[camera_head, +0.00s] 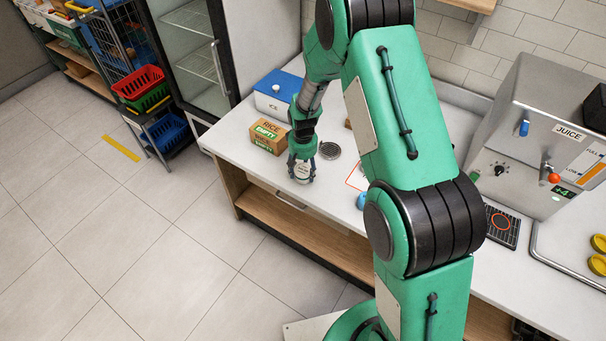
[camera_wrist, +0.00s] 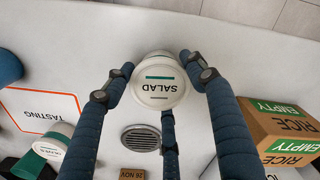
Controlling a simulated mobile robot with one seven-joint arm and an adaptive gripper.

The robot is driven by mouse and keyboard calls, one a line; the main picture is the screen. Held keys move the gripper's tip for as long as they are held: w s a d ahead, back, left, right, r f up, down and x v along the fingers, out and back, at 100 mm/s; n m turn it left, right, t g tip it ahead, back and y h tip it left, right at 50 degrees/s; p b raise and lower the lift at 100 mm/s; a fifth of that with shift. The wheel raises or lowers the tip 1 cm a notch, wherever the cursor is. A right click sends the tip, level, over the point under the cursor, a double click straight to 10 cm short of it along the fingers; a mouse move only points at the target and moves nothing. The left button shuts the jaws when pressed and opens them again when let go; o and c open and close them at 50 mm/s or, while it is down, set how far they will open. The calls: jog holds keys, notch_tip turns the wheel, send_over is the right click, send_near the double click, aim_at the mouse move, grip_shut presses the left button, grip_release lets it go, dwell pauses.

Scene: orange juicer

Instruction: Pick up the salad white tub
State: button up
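The white salad tub (camera_wrist: 158,92) has a round lid with the word SALAD and a green stripe. It stands upright on the counter near its front edge. In the head view the tub (camera_head: 302,174) shows just below my gripper (camera_head: 301,158). In the wrist view my gripper (camera_wrist: 159,70) has its fingers spread around the tub, one on each side and one behind. The fingers look open, with no clear grip on the tub. Finger contact low on its sides is hard to see.
A rice box (camera_wrist: 285,135) stands close on the right in the wrist view. A second tub (camera_wrist: 52,145) and a TASTING mat (camera_wrist: 40,108) lie on the left, with a round grille (camera_wrist: 141,139) behind.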

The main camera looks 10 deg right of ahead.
aim_at(303, 169)
jog(key=c, duration=0.5)
jog(key=shift+r, duration=0.8)
notch_tip(303, 169, up, 2)
jog(key=shift+r+p, duration=0.2)
jog(key=shift+p, duration=0.15)
jog(key=s, duration=1)
jog(key=s+d+r+p, duration=0.1)
jog(key=s, duration=0.5)
